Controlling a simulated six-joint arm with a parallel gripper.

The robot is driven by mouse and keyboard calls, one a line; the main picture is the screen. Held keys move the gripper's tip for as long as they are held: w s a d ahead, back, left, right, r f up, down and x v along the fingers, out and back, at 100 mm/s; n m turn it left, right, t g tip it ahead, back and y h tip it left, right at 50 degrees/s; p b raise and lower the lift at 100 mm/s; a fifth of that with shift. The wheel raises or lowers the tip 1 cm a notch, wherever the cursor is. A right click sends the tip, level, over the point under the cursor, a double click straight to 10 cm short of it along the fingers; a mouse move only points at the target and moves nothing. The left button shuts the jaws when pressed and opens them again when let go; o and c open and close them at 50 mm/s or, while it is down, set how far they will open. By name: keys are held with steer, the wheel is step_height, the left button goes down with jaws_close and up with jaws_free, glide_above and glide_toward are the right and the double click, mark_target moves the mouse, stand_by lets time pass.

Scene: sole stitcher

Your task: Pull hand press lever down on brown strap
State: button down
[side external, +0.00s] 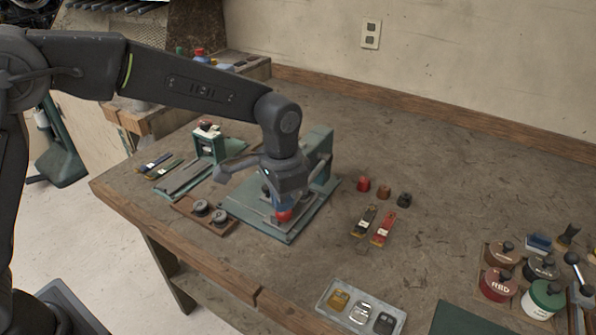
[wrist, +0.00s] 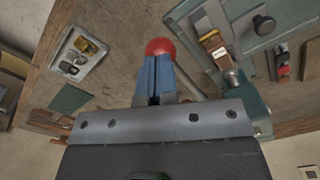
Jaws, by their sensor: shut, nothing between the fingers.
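The green hand press (side external: 318,158) stands on its base plate on the workbench, partly hidden behind my gripper (side external: 272,199). Its lever ends in a red ball knob (side external: 284,214), which also shows in the wrist view (wrist: 160,46). In the wrist view the lever's rod runs from the knob down right toward the press. My gripper's blue fingers (wrist: 153,62) are shut and empty, with their tips at the knob; I cannot tell whether they touch it. A brownish strap with a pale patch (wrist: 215,48) lies on the press bed beside the lever.
A grey tray with buckles (side external: 361,308) sits at the bench's front edge. Paint jars (side external: 498,284) stand far right. The middle right bench is clear.

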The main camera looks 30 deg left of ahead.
steer(key=shift+f, duration=1.25)
steer(key=shift+w+r, duration=0.15)
steer(key=shift+r, duration=6.6)
steer(key=shift+a, duration=0.1)
steer(key=s+a+r+n+t, duration=0.3)
steer(key=s+a+r, duration=0.2)
steer(key=s+a, duration=0.6)
steer(key=s+a+f+n+t, duration=0.1)
steer(key=s+a+f, duration=0.1)
steer(key=s, duration=0.3)
steer(key=s+a+f+n+t, duration=0.1)
steer(key=s+a+f+n, duration=0.1)
steer(key=s, duration=0.4)
steer(key=shift+s+a+f+t, duration=0.3)
steer(key=shift+a+f, duration=0.1)
steer(key=shift+a, duration=0.15)
